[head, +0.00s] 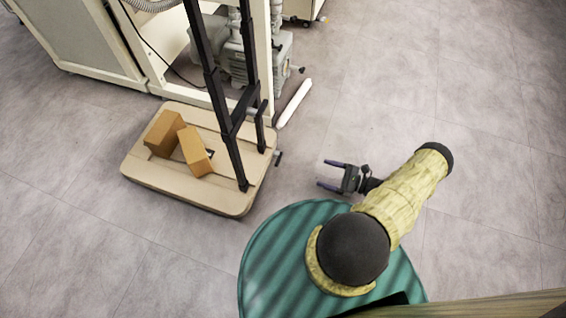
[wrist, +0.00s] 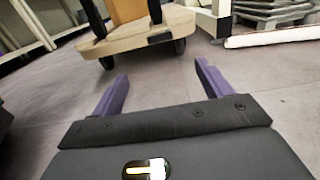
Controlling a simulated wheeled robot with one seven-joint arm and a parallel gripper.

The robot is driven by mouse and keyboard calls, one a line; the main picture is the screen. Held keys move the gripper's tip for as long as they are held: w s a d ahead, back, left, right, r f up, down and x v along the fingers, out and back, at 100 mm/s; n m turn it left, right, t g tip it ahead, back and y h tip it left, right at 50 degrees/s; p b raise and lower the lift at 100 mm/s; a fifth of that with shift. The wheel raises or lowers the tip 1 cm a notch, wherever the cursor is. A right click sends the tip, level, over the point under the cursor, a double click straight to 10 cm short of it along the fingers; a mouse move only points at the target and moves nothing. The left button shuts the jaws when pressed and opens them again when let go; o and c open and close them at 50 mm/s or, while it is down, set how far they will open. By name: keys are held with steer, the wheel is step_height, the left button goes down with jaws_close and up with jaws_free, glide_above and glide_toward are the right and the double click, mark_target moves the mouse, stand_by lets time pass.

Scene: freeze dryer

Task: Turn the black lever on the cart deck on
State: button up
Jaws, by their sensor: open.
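The cart (head: 150,178) has a pale wooden deck with rounded corners and a tall black handle frame. A small black piece (head: 211,154) shows on the deck beside a cardboard box; it may be the lever, but its setting is too small to tell. My gripper (head: 325,174) is open and empty, right of the cart and apart from it, with its fingers pointing left towards the deck. In the wrist view, the purple fingers are spread, with the deck (wrist: 130,40) ahead and a dark piece (wrist: 160,37) on its near edge.
Two cardboard boxes (head: 164,133) (head: 196,150) rest on the deck. A white bar (head: 294,103) lies on the floor behind the cart. A pale cabinet frame and grey pump equipment (head: 236,60) stand behind. The floor on the right is clear.

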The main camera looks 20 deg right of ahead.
steer(key=b+x, duration=0.5)
steer(key=x, duration=1.1)
steer(key=shift+a+f+b, duration=0.15)
steer(key=shift+b, duration=0.25)
steer(key=shift+w+a, duration=0.4)
steer(key=shift+a, duration=0.1)
steer(key=c, duration=1)
